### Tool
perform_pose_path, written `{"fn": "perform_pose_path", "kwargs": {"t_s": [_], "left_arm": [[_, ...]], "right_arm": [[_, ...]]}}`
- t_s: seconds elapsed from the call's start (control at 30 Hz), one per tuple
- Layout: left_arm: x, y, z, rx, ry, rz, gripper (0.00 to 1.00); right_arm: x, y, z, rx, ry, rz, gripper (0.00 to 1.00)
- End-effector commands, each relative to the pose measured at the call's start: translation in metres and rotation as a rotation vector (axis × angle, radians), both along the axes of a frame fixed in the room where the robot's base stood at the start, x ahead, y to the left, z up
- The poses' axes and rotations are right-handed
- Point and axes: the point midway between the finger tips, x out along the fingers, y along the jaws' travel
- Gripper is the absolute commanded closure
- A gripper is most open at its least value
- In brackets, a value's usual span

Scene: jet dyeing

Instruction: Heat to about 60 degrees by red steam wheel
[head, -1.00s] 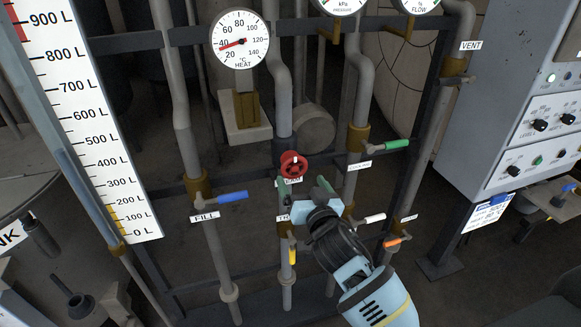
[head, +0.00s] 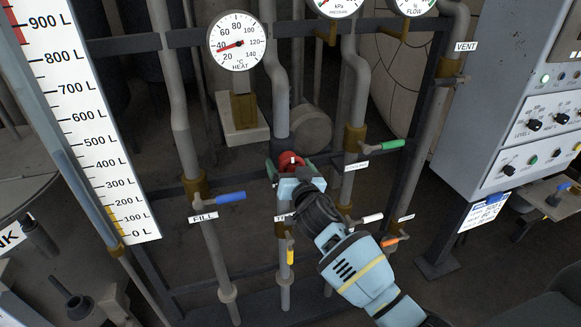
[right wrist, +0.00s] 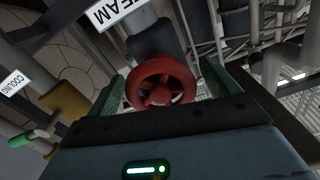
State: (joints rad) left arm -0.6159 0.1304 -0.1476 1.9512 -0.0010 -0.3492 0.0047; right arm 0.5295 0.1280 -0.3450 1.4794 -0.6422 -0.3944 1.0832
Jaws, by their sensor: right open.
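The red steam wheel (head: 291,160) is on the middle pipe, partly hidden by my right gripper (head: 289,171). In the right wrist view the red wheel (right wrist: 160,83) sits between the two green fingers, which stand apart on either side of it. I see gaps beside the wheel, so the fingers are open around it, not clamped. The round heat gauge (head: 238,41) above has its red needle pointing left, between 20 and 40 and closer to 40. The steam label (right wrist: 118,12) shows near the wheel. My left gripper is not in view.
A blue fill lever (head: 230,197) is left of the wheel. A green lever (head: 392,144), a white lever (head: 372,218) and an orange lever (head: 391,241) are to the right. A yellow lever (head: 290,256) hangs below. A grey control cabinet (head: 470,125) stands at the right.

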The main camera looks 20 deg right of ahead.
Motion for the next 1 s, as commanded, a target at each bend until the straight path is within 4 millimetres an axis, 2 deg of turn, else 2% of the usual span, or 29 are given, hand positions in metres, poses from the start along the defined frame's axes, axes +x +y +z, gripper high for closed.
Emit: {"fn": "perform_pose_path", "kwargs": {"t_s": [0.13, 0.47, 0.77, 1.0], "left_arm": [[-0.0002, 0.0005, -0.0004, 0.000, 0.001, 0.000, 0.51], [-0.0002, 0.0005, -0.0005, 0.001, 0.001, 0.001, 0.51], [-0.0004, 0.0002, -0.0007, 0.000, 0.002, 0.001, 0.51], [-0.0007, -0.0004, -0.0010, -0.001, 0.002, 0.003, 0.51]], "right_arm": [[-0.0001, 0.0002, -0.0002, 0.000, 0.000, 0.000, 0.14], [-0.0003, 0.0001, -0.0002, 0.000, 0.000, 0.000, 0.57], [-0.0004, 0.0001, -0.0003, -0.035, -0.001, 0.000, 0.57], [-0.0004, -0.0005, -0.0003, -0.169, -0.006, 0.000, 0.57]]}}
